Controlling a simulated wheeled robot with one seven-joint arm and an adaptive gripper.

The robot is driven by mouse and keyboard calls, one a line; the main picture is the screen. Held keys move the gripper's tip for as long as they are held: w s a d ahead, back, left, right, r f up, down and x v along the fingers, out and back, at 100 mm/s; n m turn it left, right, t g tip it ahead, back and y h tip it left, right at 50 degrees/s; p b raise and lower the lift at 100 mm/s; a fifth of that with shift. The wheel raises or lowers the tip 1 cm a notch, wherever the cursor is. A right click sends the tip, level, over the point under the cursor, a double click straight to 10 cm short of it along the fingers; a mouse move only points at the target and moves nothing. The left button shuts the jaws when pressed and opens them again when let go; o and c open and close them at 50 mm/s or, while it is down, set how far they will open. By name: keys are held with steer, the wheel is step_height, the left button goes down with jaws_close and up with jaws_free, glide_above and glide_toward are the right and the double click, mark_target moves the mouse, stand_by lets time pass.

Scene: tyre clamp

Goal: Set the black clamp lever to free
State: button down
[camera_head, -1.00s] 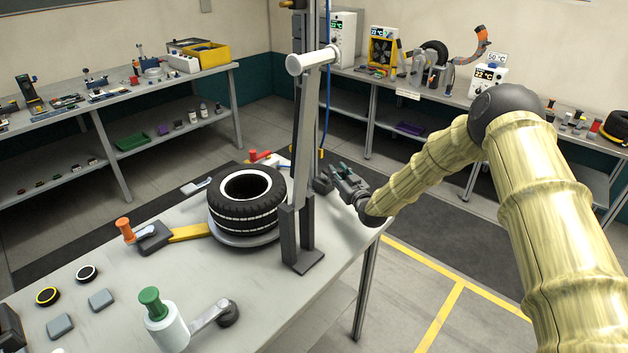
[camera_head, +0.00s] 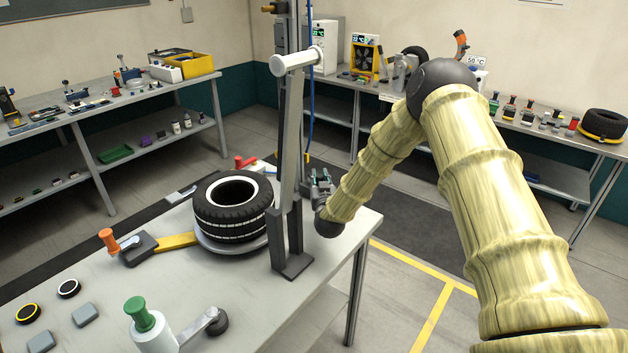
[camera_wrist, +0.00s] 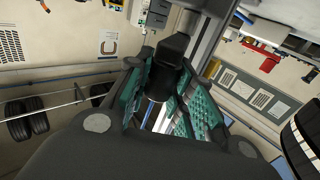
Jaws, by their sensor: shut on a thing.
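The black clamp lever (camera_wrist: 172,48) shows in the wrist view as a dark block-shaped grip between the teal-padded fingers. My gripper (camera_wrist: 163,82) is shut on it. In the head view my gripper (camera_head: 318,182) is just right of the grey upright post, at the table's right side. The lever is mostly hidden there by the post and the gripper, so its angle cannot be told. The tyre (camera_head: 232,205) lies flat on its round support, left of the post. Part of it also shows at the right edge of the wrist view (camera_wrist: 303,150).
The tall post (camera_head: 290,150) stands close to my gripper. Orange-handled (camera_head: 108,240), green-handled (camera_head: 140,313) and red-handled (camera_head: 245,162) controls are around the tyre. Small pads and rings lie at the table's front left. Open floor (camera_head: 400,310) is right of the table.

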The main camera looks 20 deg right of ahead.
steer(key=shift+f, duration=0.15)
steer(key=c, duration=1.2)
jaws_free()
steer(key=shift+a, duration=0.1)
steer(key=shift+c, duration=0.2)
steer(key=shift+o, duration=0.2)
steer(key=s+a, duration=0.2)
steer(key=s, duration=0.9)
steer(key=shift+s, duration=0.35)
